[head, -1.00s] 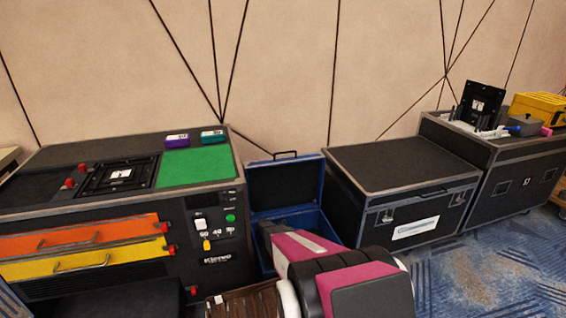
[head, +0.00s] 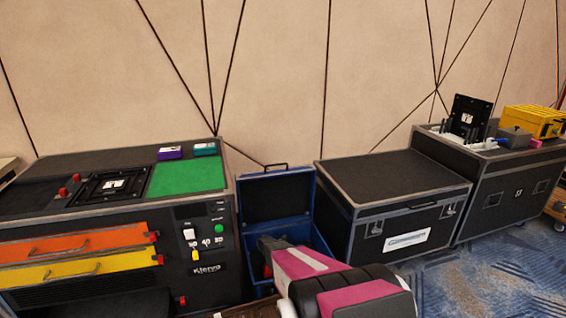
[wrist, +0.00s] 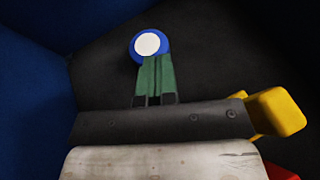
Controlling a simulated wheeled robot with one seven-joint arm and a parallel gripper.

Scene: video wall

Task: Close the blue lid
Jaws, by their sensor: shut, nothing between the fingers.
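The blue lid (head: 275,196) stands open and upright at the back of a blue case (head: 320,236) in the head view. Its inside is dark, its edges are blue and it has a handle on top. My gripper (head: 264,244) is at the case's open mouth, in front of the lid; my arm hides much of the case. In the wrist view my gripper (wrist: 155,66) shows two green fingers shut together. A blue disc with a white face (wrist: 149,44) lies just beyond the fingertips, against a dark surface. Whether they touch cannot be told.
A black cabinet (head: 120,285) with orange and yellow drawers stands close on the left. A closed black case (head: 395,180) stands close on the right, with another case (head: 500,195) beyond it. The wall is behind. Patterned carpet (head: 480,285) is free at the lower right.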

